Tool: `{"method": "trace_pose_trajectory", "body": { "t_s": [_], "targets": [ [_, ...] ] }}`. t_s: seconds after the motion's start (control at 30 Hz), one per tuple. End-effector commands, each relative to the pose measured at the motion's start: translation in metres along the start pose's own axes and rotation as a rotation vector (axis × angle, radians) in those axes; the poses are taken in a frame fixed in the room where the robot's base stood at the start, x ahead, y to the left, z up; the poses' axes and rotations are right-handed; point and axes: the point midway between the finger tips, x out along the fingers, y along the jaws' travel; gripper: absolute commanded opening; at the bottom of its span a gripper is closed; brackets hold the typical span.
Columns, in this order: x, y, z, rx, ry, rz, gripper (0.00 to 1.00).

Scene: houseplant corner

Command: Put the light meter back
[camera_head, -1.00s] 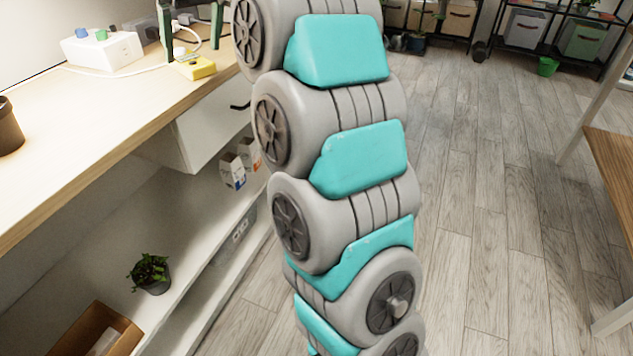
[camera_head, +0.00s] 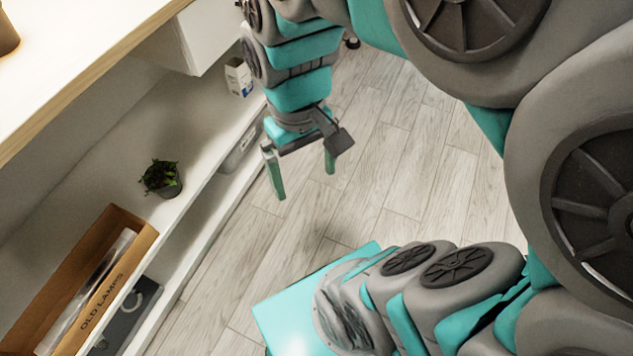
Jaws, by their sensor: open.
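My gripper (camera_head: 305,182) hangs in front of the lower shelf, over the floor. Its two teal fingers are wide apart and point down, with nothing between them. I cannot make out a light meter in the current view. A small yellow device lay on the bench top a second ago; that part of the bench is now out of the picture.
The bench top (camera_head: 85,65) is at upper left, with a white drawer (camera_head: 215,35) under it.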

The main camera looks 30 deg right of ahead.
Motion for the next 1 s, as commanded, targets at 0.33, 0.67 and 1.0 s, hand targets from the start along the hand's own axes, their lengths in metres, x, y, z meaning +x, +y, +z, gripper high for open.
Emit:
{"method": "trace_pose_trajectory", "body": {
  "t_s": [0.33,0.67,1.0],
  "targets": [
    [0.038,0.003,0.048,0.042,-0.051,0.008,1.00],
    [0.037,0.003,0.047,0.041,-0.051,0.008,1.00],
    [0.037,0.003,0.047,0.041,-0.051,0.008,1.00]
  ]
}}
